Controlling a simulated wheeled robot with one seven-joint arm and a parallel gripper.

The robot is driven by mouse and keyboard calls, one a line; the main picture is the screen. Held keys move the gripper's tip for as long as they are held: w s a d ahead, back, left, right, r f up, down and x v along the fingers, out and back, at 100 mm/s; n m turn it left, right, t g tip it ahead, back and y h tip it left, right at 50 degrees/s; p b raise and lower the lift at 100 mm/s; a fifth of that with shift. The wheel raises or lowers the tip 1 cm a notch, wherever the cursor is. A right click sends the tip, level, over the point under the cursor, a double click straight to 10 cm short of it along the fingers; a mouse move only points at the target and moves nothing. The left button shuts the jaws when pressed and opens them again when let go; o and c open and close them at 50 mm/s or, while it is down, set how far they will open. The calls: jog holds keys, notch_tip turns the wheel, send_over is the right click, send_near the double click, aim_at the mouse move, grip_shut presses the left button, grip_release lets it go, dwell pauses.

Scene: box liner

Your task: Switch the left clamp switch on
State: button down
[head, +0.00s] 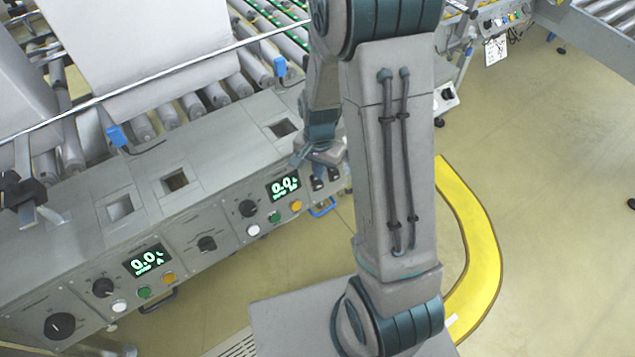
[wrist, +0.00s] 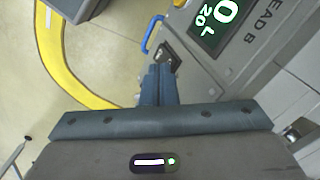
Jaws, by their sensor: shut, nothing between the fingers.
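Two small black rocker switches sit side by side at the right end of the grey control panel in the head view, a left one (head: 317,183) and a right one (head: 333,174). My gripper (wrist: 160,72) is shut and empty, its blue fingers together. In the wrist view its tips are right by a dark switch (wrist: 171,57) and hide part of it. I cannot tell which of the two this is, whether the tips touch it, or how it is set. In the head view my gripper (head: 322,153) is just above the switches.
A blue handle (head: 323,208) juts out below the switches, also seen in the wrist view (wrist: 151,34). A lit display (head: 284,186), a black knob (head: 249,208) and coloured buttons lie to the left. Open floor with a yellow curved strip (head: 481,240) is at right.

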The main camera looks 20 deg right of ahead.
jog(key=shift+f+b, duration=0.4)
jog(key=shift+f, duration=0.2)
dwell(0.3)
notch_tip(320, 180, up, 7)
jog(key=p, duration=0.5)
jog(key=shift+p, duration=0.4)
notch_tip(320, 180, up, 19)
jog(key=n+t+p, duration=0.1)
jog(key=n+p, duration=0.3)
jog(key=p, duration=0.4)
send_over(319, 185)
jog(key=s, duration=0.5)
jog(key=s+r+n+t+p, duration=0.1)
jog(key=s+r+n+p, duration=0.1)
jog(key=r, duration=0.5)
jog(key=s+r+n+p, duration=0.2)
jog(key=s+r+p, duration=0.2)
jog(key=s+r, duration=0.2)
jog(key=shift+s+a+r+t+p, duration=0.2)
jog(key=shift+s+r+t+p, duration=0.2)
jog(key=shift+r, duration=0.55)
jog(key=shift+a, duration=0.1)
